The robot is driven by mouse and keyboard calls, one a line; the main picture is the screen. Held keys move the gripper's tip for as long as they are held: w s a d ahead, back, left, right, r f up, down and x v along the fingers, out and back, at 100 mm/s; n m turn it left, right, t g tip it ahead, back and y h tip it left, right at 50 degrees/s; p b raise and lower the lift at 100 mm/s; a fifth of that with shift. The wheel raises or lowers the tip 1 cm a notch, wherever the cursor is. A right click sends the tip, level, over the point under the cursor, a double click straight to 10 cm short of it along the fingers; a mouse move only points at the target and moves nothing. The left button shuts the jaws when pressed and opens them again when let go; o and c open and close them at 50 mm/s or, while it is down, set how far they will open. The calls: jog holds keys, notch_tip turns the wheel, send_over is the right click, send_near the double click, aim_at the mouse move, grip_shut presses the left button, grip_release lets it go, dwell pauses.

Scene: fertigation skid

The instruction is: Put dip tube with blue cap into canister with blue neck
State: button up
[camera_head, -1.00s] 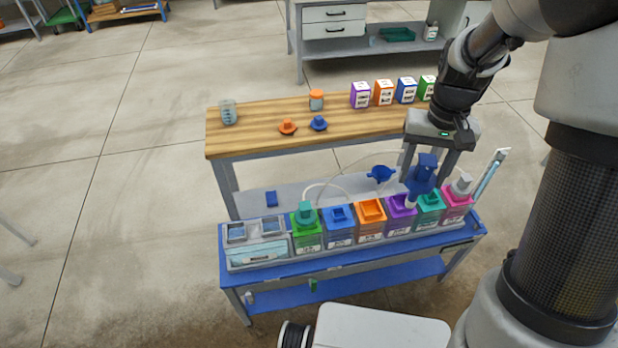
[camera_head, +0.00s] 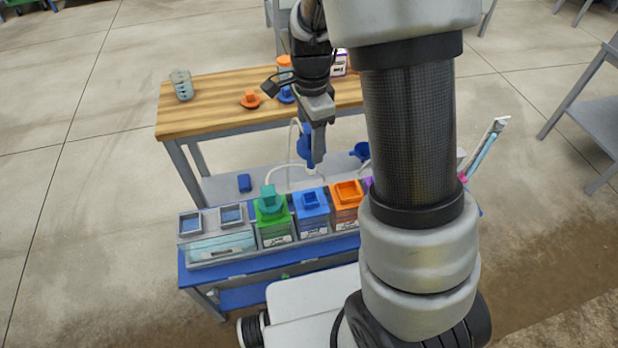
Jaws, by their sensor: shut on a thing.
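My gripper (camera_head: 316,158) is shut on the dip tube with blue cap (camera_head: 303,146), seen side-on with one finger in front of the cap. A short pale piece shows below the cap; the rest of the tube is hard to make out. The canister with blue neck (camera_head: 311,206) stands in the row on the blue cart, between the green and orange canisters. Its square blue neck is open. In the picture, the held cap is just above this neck, apart from it; the exact height and alignment cannot be told.
The green canister (camera_head: 274,225) has a teal cap on it, with a pale hose rising near it. The orange canister (camera_head: 345,203) is open. My arm hides the canisters at the right. Behind stands a wooden bench (camera_head: 215,112) with orange and blue caps.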

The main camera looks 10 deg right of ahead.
notch_tip(320, 180, down, 8)
jog(key=m+b, duration=0.5)
jog(key=m, duration=0.4)
jog(key=shift+w, duration=0.1)
jog(key=shift+f+m, duration=0.5)
jog(key=shift+m, duration=0.3)
notch_tip(320, 180, down, 2)
jog(key=b, duration=0.3)
jog(key=shift+f, duration=0.15)
notch_tip(320, 180, down, 8)
jog(key=b, duration=0.4)
jog(key=shift+f, duration=0.25)
jog(key=o, duration=1.2)
jog(key=shift+c, duration=0.2)
notch_tip(320, 180, up, 18)
jog(key=f+p, duration=0.1)
jog(key=p, duration=0.4)
send_over(310, 170)
jog(key=w, duration=0.1)
jog(key=shift+w+d+r, duration=0.15)
jog(key=shift+d+r, duration=0.1)
